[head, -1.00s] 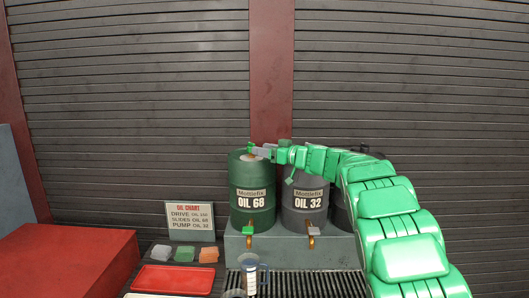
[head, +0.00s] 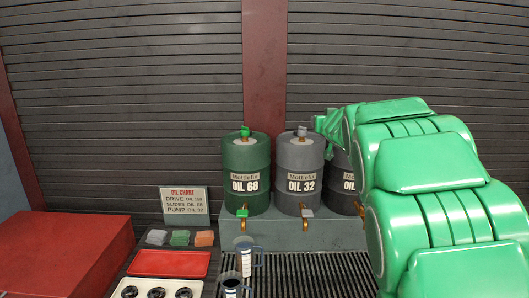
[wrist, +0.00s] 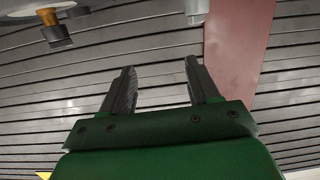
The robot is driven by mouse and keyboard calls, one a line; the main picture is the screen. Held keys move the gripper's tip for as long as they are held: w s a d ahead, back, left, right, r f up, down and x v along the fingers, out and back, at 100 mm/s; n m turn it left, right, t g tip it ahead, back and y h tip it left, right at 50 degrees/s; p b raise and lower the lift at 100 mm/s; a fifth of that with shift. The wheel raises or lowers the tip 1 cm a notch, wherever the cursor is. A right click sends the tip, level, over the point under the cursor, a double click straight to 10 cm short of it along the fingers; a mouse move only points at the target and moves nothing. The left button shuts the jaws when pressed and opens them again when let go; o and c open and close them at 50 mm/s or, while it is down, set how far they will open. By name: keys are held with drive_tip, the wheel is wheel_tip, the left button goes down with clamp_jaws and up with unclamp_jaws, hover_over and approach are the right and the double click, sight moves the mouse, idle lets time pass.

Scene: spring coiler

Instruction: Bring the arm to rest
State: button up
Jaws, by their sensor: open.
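My gripper (wrist: 160,82) shows in the wrist view with its two dark fingers spread apart and nothing between them. Behind the fingers are the grey slatted wall and a red post (wrist: 238,45). In the head view my green arm fills the right side, and its own links hide the gripper. The arm stands in front of the third oil drum (head: 341,177), which is partly covered. The green OIL 68 drum (head: 246,163) and the grey OIL 32 drum (head: 299,165) stand clear to the left of the arm.
Clear measuring jugs (head: 246,261) stand by the slatted drip grate (head: 320,272). A red tray (head: 171,263), coloured blocks (head: 180,238) and an oil chart sign (head: 184,200) are to the left. A red box (head: 50,250) sits at the far left.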

drive_tip(key=s+d+f+m+g+h, duration=0.1)
drive_tip(key=s+d+f+g, duration=0.2)
drive_tip(key=s, duration=0.5)
drive_tip(key=s+d+f+m+g+h, duration=0.1)
drive_tip(key=s+d+f+g+h, duration=0.1)
drive_tip(key=s+f, duration=0.5)
drive_tip(key=s+d+f+m+g+h, duration=0.1)
drive_tip(key=s+d+f+m+g, duration=0.15)
drive_tip(key=s, duration=0.75)
drive_tip(key=s+a+f+n+g+y, duration=0.1)
drive_tip(key=s+a+f+g, duration=0.2)
drive_tip(key=s, duration=1)
drive_tip(key=s+a+f+n+g+y, duration=0.1)
drive_tip(key=s+a+f+g, duration=0.3)
drive_tip(key=s, duration=0.9)
drive_tip(key=s+a+f+n+g+y, duration=0.1)
drive_tip(key=s+f, duration=0.5)
drive_tip(key=s, duration=0.6)
drive_tip(key=a+n+g, duration=0.1)
drive_tip(key=a+g, duration=0.1)
drive_tip(key=a, duration=0.1)
drive_tip(key=shift+s+a+y, duration=0.4)
